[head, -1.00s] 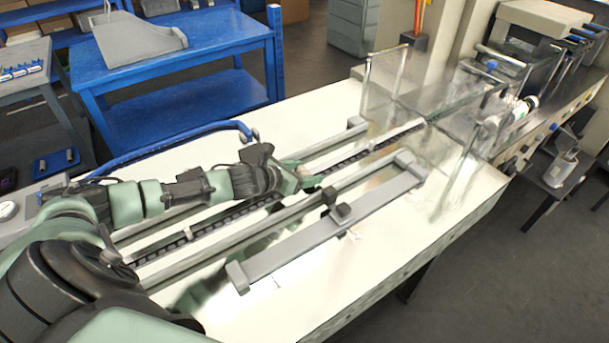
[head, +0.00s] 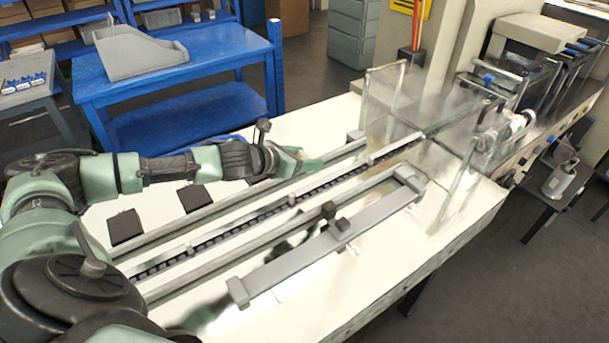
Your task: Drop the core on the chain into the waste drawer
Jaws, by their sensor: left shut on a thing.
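My left gripper (head: 300,163) shows near the middle of the head view, beyond the feed chain and over the far rail. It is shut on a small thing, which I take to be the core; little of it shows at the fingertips. The chain (head: 215,236) is a dark linked strip with small upright lugs, running from lower left to upper right between grey rails. I see no core lying on its visible part. I cannot make out the waste drawer. My right gripper is not in view.
A clear guard (head: 385,98) stands at the chain's far right end, before the wrapper machine (head: 535,45). A grey bar with end blocks (head: 290,260) lies along the near side. Two black pads (head: 125,227) lie beyond the far rail. A blue table (head: 180,75) stands behind.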

